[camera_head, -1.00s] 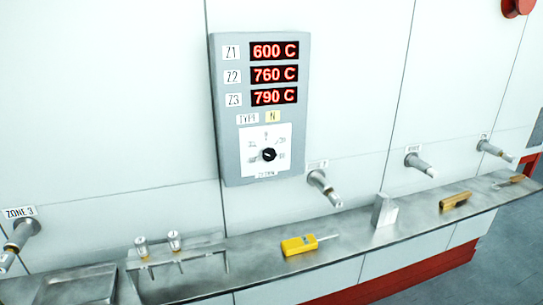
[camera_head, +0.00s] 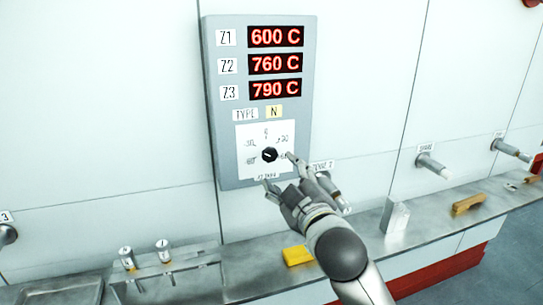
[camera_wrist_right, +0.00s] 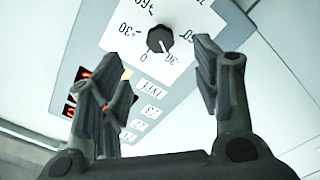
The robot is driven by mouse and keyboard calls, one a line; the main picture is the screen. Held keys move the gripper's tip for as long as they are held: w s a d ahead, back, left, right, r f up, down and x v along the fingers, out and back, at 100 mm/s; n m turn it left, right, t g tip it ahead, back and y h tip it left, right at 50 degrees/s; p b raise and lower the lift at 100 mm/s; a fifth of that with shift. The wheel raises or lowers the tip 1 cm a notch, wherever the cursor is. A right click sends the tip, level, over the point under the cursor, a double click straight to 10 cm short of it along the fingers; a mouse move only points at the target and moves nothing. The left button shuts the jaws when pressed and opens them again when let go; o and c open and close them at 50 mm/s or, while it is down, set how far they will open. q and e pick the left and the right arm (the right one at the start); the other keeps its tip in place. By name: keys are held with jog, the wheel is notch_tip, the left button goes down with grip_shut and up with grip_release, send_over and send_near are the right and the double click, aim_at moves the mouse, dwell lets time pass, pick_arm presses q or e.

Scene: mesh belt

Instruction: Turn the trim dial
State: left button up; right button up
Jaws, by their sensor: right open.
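The trim dial (camera_head: 269,155) is a small black knob on a white scale plate (camera_head: 246,143), low on the grey control panel (camera_head: 220,100). My right gripper (camera_head: 279,170) is open and empty just in front of the plate, below and right of the knob, its fingers spread. In the right wrist view the knob (camera_wrist_right: 160,40) shows beyond and between the open fingers (camera_wrist_right: 160,85), apart from them, with its pale mark pointing toward a number on the scale. The panel's red displays read 600 C, 760 C and 790 C. My left gripper is not in view.
A metal shelf (camera_head: 240,285) runs below the panel. On it are a yellow handheld device (camera_head: 297,255), partly hidden by my arm, a grey block (camera_head: 397,217) and a tan piece (camera_head: 467,204). Pipe stubs (camera_head: 431,164) stick out of the wall. Two small capped fittings (camera_head: 164,250) stand at left.

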aim_at(271, 157)
jog(key=p+x, duration=0.2)
jog(key=x, duration=0.7)
jog(key=shift+s, duration=0.1)
jog(key=shift+x, duration=0.9)
jog(key=shift+f, duration=0.1)
jog(key=c, duration=1)
jog(key=shift+c, duration=0.2)
jog(key=shift+p, duration=0.3)
